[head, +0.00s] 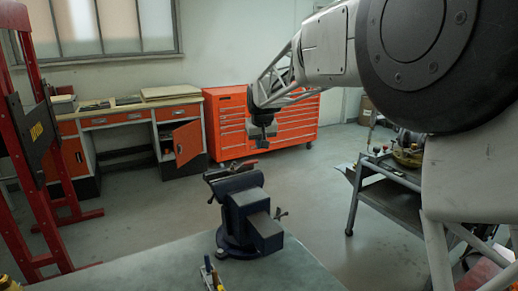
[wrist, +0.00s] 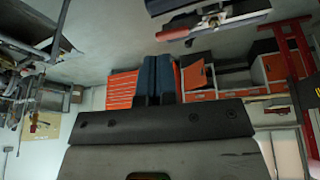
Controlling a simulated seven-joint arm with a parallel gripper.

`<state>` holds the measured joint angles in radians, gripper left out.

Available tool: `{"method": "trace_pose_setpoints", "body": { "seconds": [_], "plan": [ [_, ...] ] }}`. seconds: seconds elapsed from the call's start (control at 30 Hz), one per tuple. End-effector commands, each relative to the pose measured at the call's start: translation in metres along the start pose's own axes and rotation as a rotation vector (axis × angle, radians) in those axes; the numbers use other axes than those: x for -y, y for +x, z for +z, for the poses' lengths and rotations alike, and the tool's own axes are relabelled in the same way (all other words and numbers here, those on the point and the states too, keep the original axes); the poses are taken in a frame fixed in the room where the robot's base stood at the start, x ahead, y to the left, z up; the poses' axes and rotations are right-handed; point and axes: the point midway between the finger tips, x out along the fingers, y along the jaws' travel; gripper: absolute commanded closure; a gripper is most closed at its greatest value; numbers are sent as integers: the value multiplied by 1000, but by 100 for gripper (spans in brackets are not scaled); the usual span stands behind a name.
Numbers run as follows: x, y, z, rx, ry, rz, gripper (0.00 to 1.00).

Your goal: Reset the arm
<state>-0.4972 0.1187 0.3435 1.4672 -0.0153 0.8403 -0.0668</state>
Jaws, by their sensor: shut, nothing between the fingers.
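My arm reaches in from the right side of the head view. My gripper (head: 262,143) hangs in the air, pointing down, beyond and above the blue bench vise (head: 250,212). It is shut, with its fingers together, and holds nothing. In the wrist view the two dark blue fingers (wrist: 157,62) lie side by side, with no object at their tips. The vise jaws (wrist: 212,18) show at the top of that view, apart from the fingers. I cannot make out a gate valve for certain.
The vise stands on a grey-green bench top (head: 165,265) with small tools near its front. A dark metal cart (head: 395,195) stands right. A red frame (head: 50,150) rises left. Orange drawer cabinets (head: 228,125) line the back. Open floor lies between.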

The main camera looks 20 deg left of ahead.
Motion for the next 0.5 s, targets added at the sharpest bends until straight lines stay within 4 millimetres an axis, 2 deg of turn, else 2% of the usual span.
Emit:
{"method": "trace_pose_setpoints", "body": {
  "seconds": [0.5],
  "plan": [
    [-3, -5, 3, 0, 4, 1, 100]
  ]
}}
